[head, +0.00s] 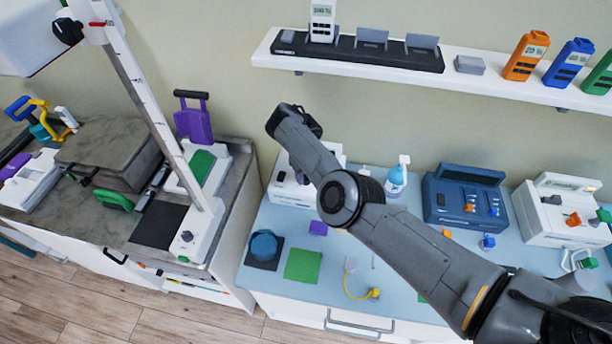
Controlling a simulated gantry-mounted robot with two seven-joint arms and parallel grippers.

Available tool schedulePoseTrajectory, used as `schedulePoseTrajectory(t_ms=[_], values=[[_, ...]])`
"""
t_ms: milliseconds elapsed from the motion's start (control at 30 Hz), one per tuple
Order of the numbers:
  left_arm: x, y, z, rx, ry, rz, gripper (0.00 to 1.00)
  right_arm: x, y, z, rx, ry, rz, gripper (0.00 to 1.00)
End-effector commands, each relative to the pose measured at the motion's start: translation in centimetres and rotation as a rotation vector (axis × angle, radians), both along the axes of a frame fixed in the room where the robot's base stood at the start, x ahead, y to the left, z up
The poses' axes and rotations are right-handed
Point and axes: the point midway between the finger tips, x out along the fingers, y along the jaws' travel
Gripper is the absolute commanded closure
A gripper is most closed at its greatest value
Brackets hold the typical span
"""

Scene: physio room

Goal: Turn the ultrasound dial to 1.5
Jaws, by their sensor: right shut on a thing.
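A white therapy unit (284,192) stands at the back left of the light blue counter, partly covered by my right arm. I take it for the ultrasound unit, but no label is readable. My right gripper (302,178) is mostly hidden behind my own forearm, low at the front of this unit. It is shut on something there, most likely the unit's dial. The dial, its pointer and its scale cannot be made out, so its setting cannot be read. My left gripper is not in view.
A shelf (400,76) overhangs the back.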

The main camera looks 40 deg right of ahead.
Motion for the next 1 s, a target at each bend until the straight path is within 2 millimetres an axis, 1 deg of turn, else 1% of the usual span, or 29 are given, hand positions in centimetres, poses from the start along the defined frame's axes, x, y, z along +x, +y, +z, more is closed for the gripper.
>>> schedulePoseTrajectory(t_ms=[433, 467, 600, 867, 1000], values=[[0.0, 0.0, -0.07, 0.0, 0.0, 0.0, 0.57, -0.01, 0.0, 0.06, -0.001, 0.0, -0.012, 0.9], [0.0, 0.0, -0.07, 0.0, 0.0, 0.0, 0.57, -0.01, 0.0, 0.06, -0.001, 0.0, -0.012, 0.57], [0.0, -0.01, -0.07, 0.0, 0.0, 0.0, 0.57, 0.0, 0.0, 0.05, -0.001, 0.0, -0.011, 0.35], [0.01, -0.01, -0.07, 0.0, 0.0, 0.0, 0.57, 0.01, 0.0, 0.04, 0.0, 0.0, -0.01, 0.34], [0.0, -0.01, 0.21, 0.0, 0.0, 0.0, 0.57, 0.01, 0.0, 0.35, 0.0, 0.0, -0.01, 0.34]])
